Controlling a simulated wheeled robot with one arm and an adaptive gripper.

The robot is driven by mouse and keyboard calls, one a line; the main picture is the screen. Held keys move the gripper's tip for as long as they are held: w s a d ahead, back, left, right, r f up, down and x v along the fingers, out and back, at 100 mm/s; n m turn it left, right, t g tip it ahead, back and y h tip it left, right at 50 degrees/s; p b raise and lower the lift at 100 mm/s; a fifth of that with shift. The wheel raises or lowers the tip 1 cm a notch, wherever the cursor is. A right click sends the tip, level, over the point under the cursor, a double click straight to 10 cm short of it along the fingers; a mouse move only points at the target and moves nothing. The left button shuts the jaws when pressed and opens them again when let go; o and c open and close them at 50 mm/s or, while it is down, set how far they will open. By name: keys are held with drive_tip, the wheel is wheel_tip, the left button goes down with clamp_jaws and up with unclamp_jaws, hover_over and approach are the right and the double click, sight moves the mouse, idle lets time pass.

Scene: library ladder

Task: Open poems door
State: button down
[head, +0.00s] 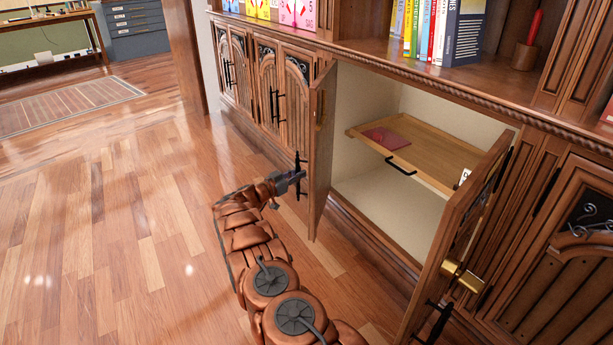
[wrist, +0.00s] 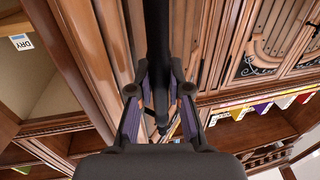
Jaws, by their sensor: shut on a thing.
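A cabinet with two doors stands open below the bookshelf. Its left door (head: 321,150) stands swung out, seen nearly edge-on. Its right door (head: 461,240) is also swung out, with a black handle (head: 437,322) and a brass piece (head: 463,276) on it. My gripper (head: 288,181) is at the left door's outer face, shut on its black handle (head: 298,170). In the wrist view the dark handle bar (wrist: 156,40) runs between the fingers (wrist: 157,105). I cannot read which door is named poems.
Inside the cabinet a wooden pull-out tray (head: 435,168) carries a flat reddish item (head: 386,138). A white label (head: 464,177) is near its right end; a label reading "DRY" (wrist: 22,42) shows in the wrist view. Closed doors (head: 240,75) line the left. The wooden floor (head: 110,210) is clear.

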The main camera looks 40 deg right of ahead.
drive_tip(key=shift+w+a, duration=0.2)
drive_tip(key=shift+w, duration=0.05)
idle(0.3)
drive_tip(key=c, duration=1.1)
unclamp_jaws()
drive_tip(key=s+a, duration=0.1)
drive_tip(key=a, duration=1.1)
drive_tip(key=shift+s, duration=0.3)
drive_tip(key=shift+d, duration=0.1)
